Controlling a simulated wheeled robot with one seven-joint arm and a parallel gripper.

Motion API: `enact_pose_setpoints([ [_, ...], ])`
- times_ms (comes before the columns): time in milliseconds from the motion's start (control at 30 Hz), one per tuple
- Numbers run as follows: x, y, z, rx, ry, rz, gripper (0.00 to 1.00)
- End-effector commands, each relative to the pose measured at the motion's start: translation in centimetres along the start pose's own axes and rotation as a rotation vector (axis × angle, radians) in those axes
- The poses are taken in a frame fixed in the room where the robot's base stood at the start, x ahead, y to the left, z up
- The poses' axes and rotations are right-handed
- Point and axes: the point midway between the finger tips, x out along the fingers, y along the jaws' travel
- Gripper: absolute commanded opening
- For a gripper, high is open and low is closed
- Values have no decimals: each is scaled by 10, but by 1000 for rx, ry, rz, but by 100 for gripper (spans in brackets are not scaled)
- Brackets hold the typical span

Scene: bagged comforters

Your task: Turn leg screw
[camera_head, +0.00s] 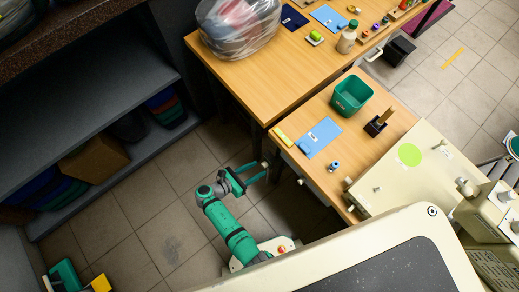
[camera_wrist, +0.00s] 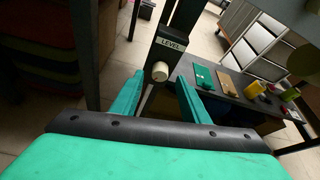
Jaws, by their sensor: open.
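The leg screw (camera_wrist: 160,71) is a round, off-white knob on a dark upright leg. A label reading "LEVEL" (camera_wrist: 173,45) is just above it in the wrist view. My gripper (camera_wrist: 158,90) is open, with one green finger to the left of the knob and one to the right. The knob appears in the gap, near the fingertips, and I cannot tell whether either finger touches it. In the head view my gripper (camera_head: 262,170) is beside the near corner of the wooden tables, its fingers apart.
A wooden table (camera_head: 312,167) carries a green bin (camera_head: 352,95) and a blue clipboard (camera_head: 319,137). A farther table (camera_head: 251,72) holds a bagged comforter (camera_head: 238,25). Dark shelves (camera_head: 97,103) stand at left. Tiled floor (camera_head: 128,220) is clear between shelves and tables.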

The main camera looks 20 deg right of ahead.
Motion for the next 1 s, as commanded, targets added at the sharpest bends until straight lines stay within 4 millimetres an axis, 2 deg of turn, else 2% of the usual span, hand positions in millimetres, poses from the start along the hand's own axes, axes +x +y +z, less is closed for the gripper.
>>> enact_pose_setpoints([
  [100, 15, 0, 0, 1, -1, -3, 41],
  [233, 24, -1, 0, 2, 0, -3, 41],
  [567, 26, 0, 0, 1, 0, -1, 41],
  [733, 26, 0, 0, 1, 0, -1, 1],
  [1000, 26, 0, 1, 15, 0, 5, 0],
])
